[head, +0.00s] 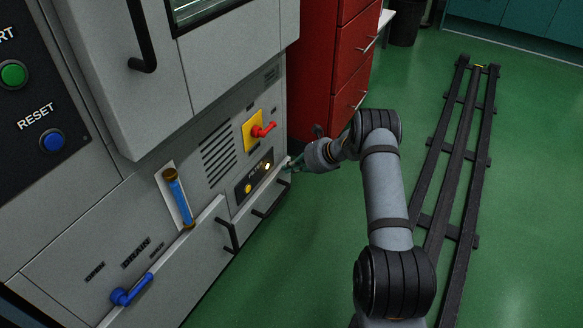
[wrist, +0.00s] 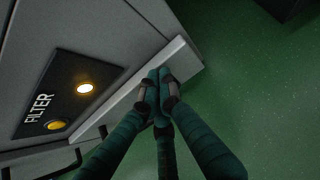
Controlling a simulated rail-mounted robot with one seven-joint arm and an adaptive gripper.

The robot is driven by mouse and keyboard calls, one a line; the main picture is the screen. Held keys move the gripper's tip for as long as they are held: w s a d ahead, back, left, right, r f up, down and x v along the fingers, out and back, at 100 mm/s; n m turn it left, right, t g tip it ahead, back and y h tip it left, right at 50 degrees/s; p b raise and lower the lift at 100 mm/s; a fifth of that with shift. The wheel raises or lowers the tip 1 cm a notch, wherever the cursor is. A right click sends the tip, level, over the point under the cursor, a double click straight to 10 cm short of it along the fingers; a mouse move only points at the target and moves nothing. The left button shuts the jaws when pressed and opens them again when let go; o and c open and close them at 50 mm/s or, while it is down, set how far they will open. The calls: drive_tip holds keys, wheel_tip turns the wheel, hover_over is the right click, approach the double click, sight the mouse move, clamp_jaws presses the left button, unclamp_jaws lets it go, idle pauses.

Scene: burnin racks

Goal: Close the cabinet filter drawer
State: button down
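The filter drawer (head: 262,187) is low on the grey cabinet, under the FILTER panel (head: 253,178). Its pale top edge stands out a little from the cabinet face, so it looks slightly open. In the wrist view the drawer's pale edge (wrist: 183,59) runs diagonally beside the FILTER panel (wrist: 62,94). My gripper (head: 288,166) is at the drawer's right end, on its front side. In the wrist view my gripper (wrist: 160,76) has its green fingers brought together with nothing seen between them. The fingertips overlap the drawer edge; I cannot tell whether they touch it.
A black handle (head: 271,201) sticks out from the drawer front. A second front to the left has another black handle (head: 228,236). A red switch handle (head: 264,130) projects above the panel. A red drawer cabinet (head: 313,75) stands behind. Green floor (head: 300,265) is clear in front.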

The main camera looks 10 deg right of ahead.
drive_tip(key=s+d+f+p+v, duration=0.1)
drive_tip(key=p+v, duration=0.5)
drive_tip(key=v, duration=0.7)
drive_tip(key=shift+d+f+p, duration=0.25)
drive_tip(key=shift+f+p, duration=0.1)
drive_tip(key=shift+f, duration=0.15)
drive_tip(key=a+r+b+x, duration=0.1)
drive_tip(key=b+x, duration=0.5)
drive_tip(key=x, duration=0.6)
drive_tip(key=shift+w+r+b, duration=0.15)
drive_tip(key=shift+w+b, duration=0.2)
drive_tip(key=shift+w, duration=0.05)
